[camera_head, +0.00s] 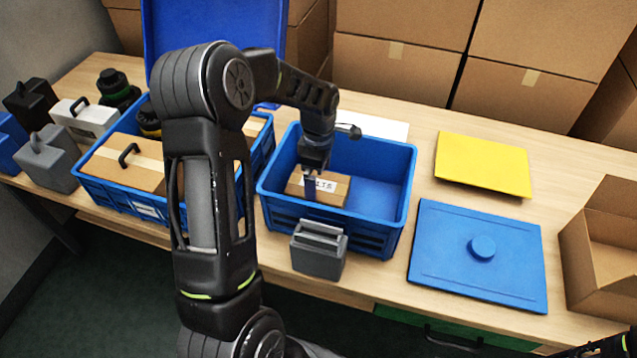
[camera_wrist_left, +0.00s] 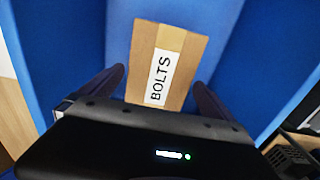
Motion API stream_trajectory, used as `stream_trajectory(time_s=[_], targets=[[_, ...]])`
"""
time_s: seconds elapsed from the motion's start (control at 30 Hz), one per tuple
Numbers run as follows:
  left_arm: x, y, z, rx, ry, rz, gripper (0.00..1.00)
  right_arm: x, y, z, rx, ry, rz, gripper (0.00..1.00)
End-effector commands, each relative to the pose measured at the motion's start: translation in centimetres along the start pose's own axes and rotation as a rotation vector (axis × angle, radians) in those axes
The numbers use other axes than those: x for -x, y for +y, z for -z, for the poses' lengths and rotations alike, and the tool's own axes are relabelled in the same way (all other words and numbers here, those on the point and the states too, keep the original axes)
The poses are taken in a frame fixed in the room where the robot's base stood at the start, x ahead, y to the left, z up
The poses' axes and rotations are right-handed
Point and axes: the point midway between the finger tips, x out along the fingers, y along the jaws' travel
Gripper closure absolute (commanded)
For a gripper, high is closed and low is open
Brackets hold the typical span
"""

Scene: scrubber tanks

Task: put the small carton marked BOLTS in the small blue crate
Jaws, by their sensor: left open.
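The small carton (camera_head: 330,189) is cardboard brown with a white label and lies inside the small blue crate (camera_head: 384,228), toward its left side. In the left wrist view the carton (camera_wrist_left: 186,75) shows its BOLTS label in full, with the blue crate (camera_wrist_left: 235,60) around it. My left gripper (camera_head: 309,190) reaches down into the crate over the carton. In the left wrist view its two fingers (camera_wrist_left: 158,88) are apart, one on each side of the carton's near end, with blue showing between fingers and carton. My right gripper is not clearly in view.
A grey canister (camera_head: 319,252) stands against the crate's front. A blue lid (camera_head: 476,265) and yellow panel (camera_head: 484,164) lie right, beside an open cardboard box (camera_head: 605,250).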

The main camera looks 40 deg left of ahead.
Motion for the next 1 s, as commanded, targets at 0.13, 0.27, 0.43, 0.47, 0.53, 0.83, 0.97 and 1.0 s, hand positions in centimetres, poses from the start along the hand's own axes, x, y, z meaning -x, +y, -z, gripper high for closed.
stream_trajectory(time_s=[0.13, 0.27, 0.43, 0.47, 0.53, 0.83, 0.97, 1.0], targets=[[3.1, 0.2, 0.0, -0.002, 0.000, -0.007, 0.00, -0.2, 0.1, 0.0, 0.000, 0.000, 0.000, 0.64], [5.9, 0.1, 0.0, 0.000, -0.001, -0.006, 0.00, -0.4, 0.1, 0.0, 0.000, 0.000, 0.000, 0.64], [8.6, 0.1, 0.0, 0.000, 0.000, -0.003, 0.00, -0.5, 0.2, 0.0, 0.000, 0.000, 0.000, 0.64], [8.9, 0.1, 0.0, -0.001, 0.000, -0.003, 0.00, -0.5, 0.2, 0.0, 0.000, 0.000, 0.000, 0.64], [9.4, 0.0, 0.0, -0.001, 0.000, -0.001, 0.00, -0.5, 0.2, 0.0, 0.000, 0.000, 0.000, 0.64], [9.7, 0.0, 0.0, -0.001, 0.000, 0.000, 0.00, -0.5, 0.2, 0.0, 0.000, 0.000, 0.000, 0.64], [9.7, 0.0, 0.0, -0.001, 0.000, 0.000, 0.00, -0.5, 0.2, 0.0, 0.000, 0.000, 0.000, 0.64], [9.7, 0.0, 0.0, -0.001, 0.000, 0.000, 0.00, -0.5, 0.2, 0.0, 0.000, 0.000, 0.000, 0.64]])
